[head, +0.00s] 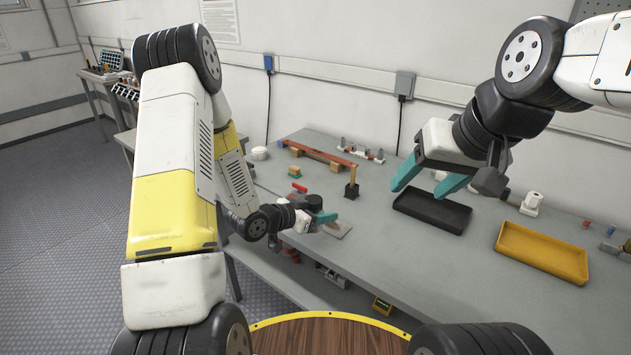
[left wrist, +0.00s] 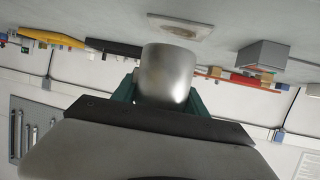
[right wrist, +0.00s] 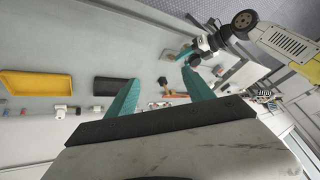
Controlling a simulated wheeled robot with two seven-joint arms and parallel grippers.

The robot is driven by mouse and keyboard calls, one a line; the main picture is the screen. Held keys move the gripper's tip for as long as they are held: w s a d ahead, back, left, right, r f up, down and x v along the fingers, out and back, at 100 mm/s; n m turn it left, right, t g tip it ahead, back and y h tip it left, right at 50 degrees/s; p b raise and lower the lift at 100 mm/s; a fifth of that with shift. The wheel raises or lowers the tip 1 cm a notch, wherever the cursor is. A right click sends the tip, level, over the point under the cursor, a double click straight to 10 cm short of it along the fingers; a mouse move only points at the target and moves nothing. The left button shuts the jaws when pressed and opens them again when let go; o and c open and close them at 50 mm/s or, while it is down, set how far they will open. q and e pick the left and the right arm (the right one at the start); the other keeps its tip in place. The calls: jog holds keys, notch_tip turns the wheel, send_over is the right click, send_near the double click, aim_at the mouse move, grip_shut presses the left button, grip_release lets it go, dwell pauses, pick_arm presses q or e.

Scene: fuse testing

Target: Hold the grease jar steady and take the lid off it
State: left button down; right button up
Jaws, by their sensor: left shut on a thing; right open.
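The grease jar (left wrist: 168,72) is a smooth silver-grey cylinder in the middle of the left wrist view. My left gripper (head: 320,219) is shut on it, with a teal finger on each side. In the head view the gripper is low over the table and I cannot make the jar out there. I cannot tell the lid apart from the jar body. A pale square pad (head: 338,229) with a round mark lies beside the left gripper. My right gripper (head: 428,183) is open and empty, above the table to the right, well apart from the jar.
A black tray (head: 432,222) lies near the right gripper and a yellow tray (head: 542,264) further right. A red bar fixture (head: 322,154) and a dark block with an orange post (head: 352,190) stand behind the jar. The table front is clear.

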jog(key=w+a+m+g+y, duration=0.1)
jog(key=w+a+m+g, duration=0.15)
jog(key=w, duration=0.55)
jog(key=m+g+h, duration=0.3)
jog(key=m+h, duration=0.1)
jog(key=m, duration=0.1)
send_over(312, 199)
notch_tip(312, 199, down, 12)
jog(key=shift+r, duration=0.2)
jog(key=shift+f, duration=0.25)
notch_tip(312, 199, down, 8)
jog(key=shift+r, duration=0.15)
